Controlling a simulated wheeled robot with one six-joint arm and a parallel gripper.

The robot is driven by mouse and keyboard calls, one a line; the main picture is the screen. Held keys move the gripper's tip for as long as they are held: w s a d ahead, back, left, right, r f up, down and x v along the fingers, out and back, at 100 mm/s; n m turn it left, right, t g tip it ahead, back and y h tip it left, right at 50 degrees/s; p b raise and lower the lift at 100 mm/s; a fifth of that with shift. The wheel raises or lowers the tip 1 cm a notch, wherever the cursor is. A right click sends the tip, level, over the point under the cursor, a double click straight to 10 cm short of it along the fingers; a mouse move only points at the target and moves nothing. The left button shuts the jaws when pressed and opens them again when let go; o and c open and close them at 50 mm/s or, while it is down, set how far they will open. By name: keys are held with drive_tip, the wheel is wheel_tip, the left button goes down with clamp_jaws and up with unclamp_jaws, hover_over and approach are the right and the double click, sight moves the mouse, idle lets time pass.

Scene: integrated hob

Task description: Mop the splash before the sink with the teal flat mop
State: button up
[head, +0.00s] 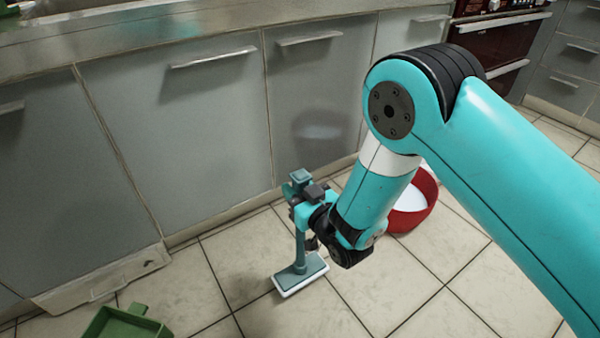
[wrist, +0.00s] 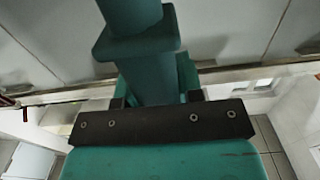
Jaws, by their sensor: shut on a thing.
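The teal flat mop stands upright in the head view, with its flat head (head: 301,273) at the tiled floor and a white pad under it. I cannot tell whether the pad touches the tiles. My gripper (head: 303,200) is shut on the mop's handle near its top. In the wrist view the teal handle (wrist: 140,45) rises between the jaws, with a wider collar above them. No splash can be made out on the tiles in either view.
Grey cabinets (head: 170,120) with bar handles stand behind the mop. A red bowl or bucket with a white inside (head: 412,200) stands on the floor right of my gripper, partly hidden by my arm. A green container (head: 128,323) is at the bottom left. Tiles (head: 400,275) in front are clear.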

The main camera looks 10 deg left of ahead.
sight(297, 175)
drive_tip(key=shift+r+p, duration=1.35)
drive_tip(key=shift+r, duration=0.7)
